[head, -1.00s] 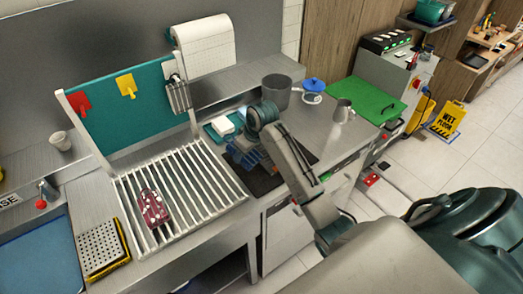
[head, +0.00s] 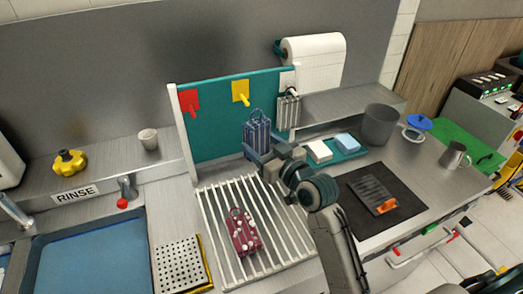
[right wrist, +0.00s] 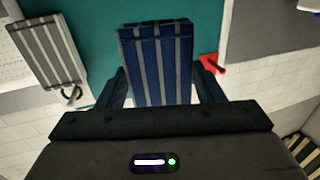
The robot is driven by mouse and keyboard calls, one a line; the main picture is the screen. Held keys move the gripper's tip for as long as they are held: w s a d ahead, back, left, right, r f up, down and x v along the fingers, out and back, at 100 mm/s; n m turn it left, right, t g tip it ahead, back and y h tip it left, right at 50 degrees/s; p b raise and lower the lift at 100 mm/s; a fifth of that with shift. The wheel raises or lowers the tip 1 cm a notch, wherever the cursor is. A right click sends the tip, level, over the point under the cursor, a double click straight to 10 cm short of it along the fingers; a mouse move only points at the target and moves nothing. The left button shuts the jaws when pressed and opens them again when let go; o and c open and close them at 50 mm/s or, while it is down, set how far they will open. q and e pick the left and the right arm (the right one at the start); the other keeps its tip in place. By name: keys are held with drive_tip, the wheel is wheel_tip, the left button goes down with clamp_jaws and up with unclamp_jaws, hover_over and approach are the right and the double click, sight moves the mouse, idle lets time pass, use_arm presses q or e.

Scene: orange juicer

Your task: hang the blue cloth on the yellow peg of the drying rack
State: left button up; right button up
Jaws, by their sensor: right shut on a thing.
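The blue cloth (head: 257,134) has pale stripes and a loop at its top. My right gripper (head: 260,158) is shut on its lower part and holds it up in front of the teal panel of the drying rack (head: 215,136). The yellow peg (head: 241,92) is on that panel, above and slightly left of the cloth's loop, and appears bare. In the right wrist view the blue cloth (right wrist: 156,64) stands between the two fingers (right wrist: 158,88). The yellow peg cannot be seen there. My left gripper is not in view.
A red peg (head: 188,100) is left of the yellow one. A grey striped cloth (head: 288,112) hangs at the panel's right end. A dark red spotted cloth (head: 242,232) lies on the white slats (head: 212,225). A teal tray (head: 347,155) stands right of the panel.

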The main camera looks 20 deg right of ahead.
drive_tip(key=shift+w+d, duration=0.25)
drive_tip(key=shift+w+a, duration=0.1)
drive_tip(key=shift+w, duration=0.25)
drive_tip(key=shift+w+a+f+b, duration=0.2)
drive_tip(key=shift+w+b, duration=0.15)
drive_tip(key=shift+w, duration=0.3)
drive_tip(key=shift+w+d, duration=0.1)
drive_tip(key=shift+w, duration=0.55)
drive_tip(key=shift+w+f+b, duration=0.15)
drive_tip(key=shift+w+b, duration=0.95)
drive_tip(key=shift+w, duration=1.45)
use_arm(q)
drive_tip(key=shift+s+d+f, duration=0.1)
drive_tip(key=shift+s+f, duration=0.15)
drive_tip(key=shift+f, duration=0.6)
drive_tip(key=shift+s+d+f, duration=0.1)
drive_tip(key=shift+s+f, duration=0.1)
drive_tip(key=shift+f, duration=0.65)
use_arm(e)
drive_tip(key=shift+w+f, duration=0.25)
drive_tip(key=shift+w, duration=0.3)
drive_tip(key=o, duration=1)
drive_tip(key=shift+c, duration=0.2)
